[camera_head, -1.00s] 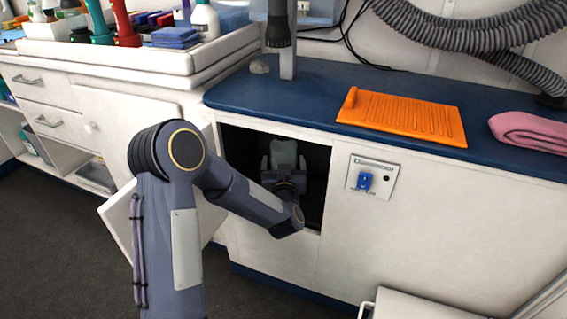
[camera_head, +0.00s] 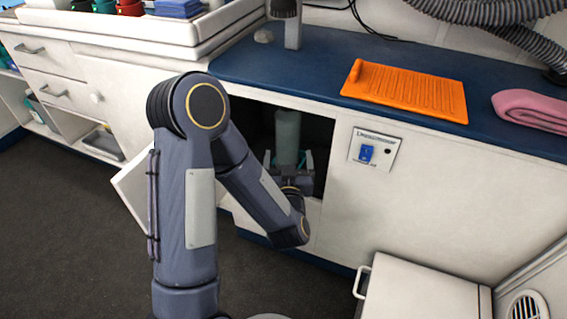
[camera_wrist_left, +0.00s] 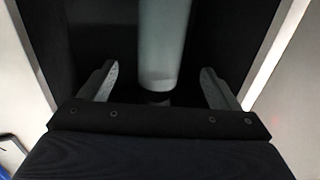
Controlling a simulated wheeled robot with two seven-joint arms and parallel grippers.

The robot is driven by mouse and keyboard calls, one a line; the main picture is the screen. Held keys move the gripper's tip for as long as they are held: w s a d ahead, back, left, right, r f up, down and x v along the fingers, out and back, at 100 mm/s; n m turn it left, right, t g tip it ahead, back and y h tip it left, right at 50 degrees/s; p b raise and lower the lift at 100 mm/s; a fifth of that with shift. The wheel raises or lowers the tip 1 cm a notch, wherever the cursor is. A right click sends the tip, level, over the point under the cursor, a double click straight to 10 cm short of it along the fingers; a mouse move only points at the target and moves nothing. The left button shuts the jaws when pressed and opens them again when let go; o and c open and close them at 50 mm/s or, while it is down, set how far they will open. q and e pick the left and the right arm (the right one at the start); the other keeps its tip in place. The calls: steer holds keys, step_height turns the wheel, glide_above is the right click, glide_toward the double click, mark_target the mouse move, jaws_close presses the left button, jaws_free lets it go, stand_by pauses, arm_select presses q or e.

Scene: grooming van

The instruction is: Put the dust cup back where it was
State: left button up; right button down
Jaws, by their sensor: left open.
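The dust cup (camera_head: 287,130) is a pale grey-green cylinder standing upright inside the dark cabinet opening under the blue counter. In the left wrist view the cup (camera_wrist_left: 164,45) sits ahead of the jaws, with a short dark round piece (camera_wrist_left: 157,97) at its near end. My left gripper (camera_head: 288,160) is at the mouth of the opening, its fingers spread. In the left wrist view its fingers (camera_wrist_left: 158,85) are apart, one on each side of the cup's line, with a gap to it on both sides. Nothing is gripped. My right gripper is out of view.
The cabinet door (camera_head: 130,190) hangs open at the left of the opening. A panel with a blue switch (camera_head: 366,153) is right of it. An orange mat (camera_head: 405,90) and a pink towel (camera_head: 535,108) lie on the counter (camera_head: 320,70). A white box (camera_head: 425,295) stands front right.

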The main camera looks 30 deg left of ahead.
arm_select(q)
steer(key=s+d+r+m+g+h, duration=0.25)
steer(key=s+r+h, duration=0.3)
steer(key=h, duration=0.35)
steer(key=s+d+f+g+h, duration=0.1)
steer(key=s+g, duration=0.7)
steer(key=s, duration=1.3)
steer(key=shift+m+h, duration=0.45)
steer(key=shift+h, duration=0.35)
steer(key=shift+w+d, duration=0.1)
step_height(320, 180, up, 39)
steer(key=p, duration=3.9)
steer(key=shift+r, duration=0.1)
